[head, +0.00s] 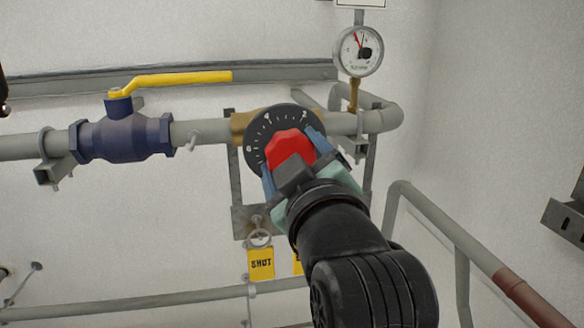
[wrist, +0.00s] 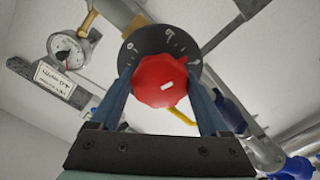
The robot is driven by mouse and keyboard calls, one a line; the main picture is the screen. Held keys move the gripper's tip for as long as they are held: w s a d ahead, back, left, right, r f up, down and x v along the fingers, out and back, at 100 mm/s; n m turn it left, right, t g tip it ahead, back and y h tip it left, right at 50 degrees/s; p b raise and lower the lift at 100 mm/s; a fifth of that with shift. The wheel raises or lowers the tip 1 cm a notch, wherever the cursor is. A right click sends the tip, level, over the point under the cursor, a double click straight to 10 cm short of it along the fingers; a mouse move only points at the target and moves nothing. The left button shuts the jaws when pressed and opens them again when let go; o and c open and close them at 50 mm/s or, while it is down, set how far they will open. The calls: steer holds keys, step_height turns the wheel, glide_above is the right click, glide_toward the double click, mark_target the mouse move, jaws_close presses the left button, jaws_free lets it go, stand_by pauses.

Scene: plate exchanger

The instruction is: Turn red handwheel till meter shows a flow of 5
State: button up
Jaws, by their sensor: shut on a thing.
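The red handwheel (head: 289,147) sits in front of a dark round dial plate (head: 257,133) with white marks and numbers on the pipe. My gripper (head: 294,160) is shut on the handwheel, one blue finger on each side. In the wrist view the handwheel (wrist: 160,82) lies between my two fingers, with a white mark on its face. The meter (head: 358,51) is a round white gauge above and right of the handwheel. Its red needle points up and slightly left; the numbers are too small to read. The meter (wrist: 68,50) also shows at the upper left of the wrist view.
A blue valve (head: 122,138) with a yellow lever (head: 180,80) is on the same pipe at left. A grey railing (head: 430,215) stands at right.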

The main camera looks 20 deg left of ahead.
steer(key=shift+f+n, duration=0.1)
steer(key=shift+n, duration=0.5)
steer(key=o, duration=1.2)
steer(key=shift+b, duration=0.3)
steer(key=b+v, duration=0.4)
steer(key=v, duration=0.9)
steer(key=shift+b, duration=0.3)
